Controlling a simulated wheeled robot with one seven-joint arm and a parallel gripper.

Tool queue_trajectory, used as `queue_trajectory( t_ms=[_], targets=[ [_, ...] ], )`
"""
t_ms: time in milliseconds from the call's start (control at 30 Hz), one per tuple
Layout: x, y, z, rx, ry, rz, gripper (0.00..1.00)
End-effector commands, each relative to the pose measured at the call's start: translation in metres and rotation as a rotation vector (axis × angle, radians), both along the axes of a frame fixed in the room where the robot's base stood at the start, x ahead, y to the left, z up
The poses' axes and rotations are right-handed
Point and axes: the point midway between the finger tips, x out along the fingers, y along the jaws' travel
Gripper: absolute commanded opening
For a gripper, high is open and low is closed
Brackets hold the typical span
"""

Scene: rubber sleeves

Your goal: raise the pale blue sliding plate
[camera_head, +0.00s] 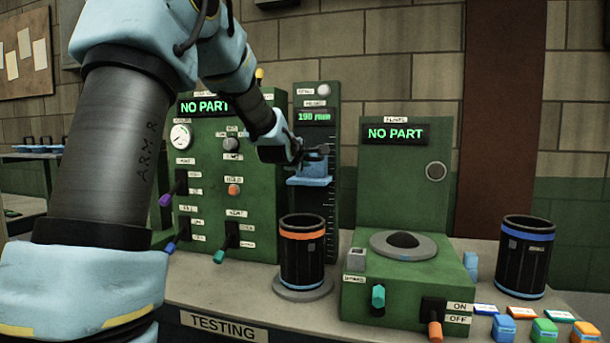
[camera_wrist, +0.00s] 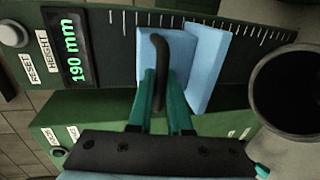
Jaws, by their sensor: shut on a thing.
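The pale blue sliding plate (camera_head: 309,181) sits on the dark upright height scale, above the black sleeve with the orange band (camera_head: 303,252). The scale's display (camera_head: 315,115) reads 190 mm. My gripper (camera_head: 303,156) is at the plate's handle in the head view. In the wrist view the plate (camera_wrist: 207,70) has a dark curved handle (camera_wrist: 161,50), and my gripper's teal fingers (camera_wrist: 160,88) are shut on it. The sleeve stands upright on a round grey base below the plate, with a gap between them. Its dark open top (camera_wrist: 296,92) shows at the right in the wrist view.
A green panel with levers (camera_head: 226,190) stands left of the scale. A green machine (camera_head: 405,260) with a round pad stands right. Another black sleeve with a blue band (camera_head: 525,257) and several small coloured blocks are at the bench's right.

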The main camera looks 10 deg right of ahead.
Motion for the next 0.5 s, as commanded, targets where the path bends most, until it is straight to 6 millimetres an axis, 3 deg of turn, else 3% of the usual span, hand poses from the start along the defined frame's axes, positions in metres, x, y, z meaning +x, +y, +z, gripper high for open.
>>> queue_trajectory(
  t_ms=[33,200,500],
  targets=[
    [0.000,0.000,0.020,-0.002,-0.007,0.001,0.00],
    [0.000,0.000,0.048,-0.002,-0.006,0.000,0.00],
    [0.000,0.000,0.064,-0.002,-0.004,0.001,0.00]
  ],
)
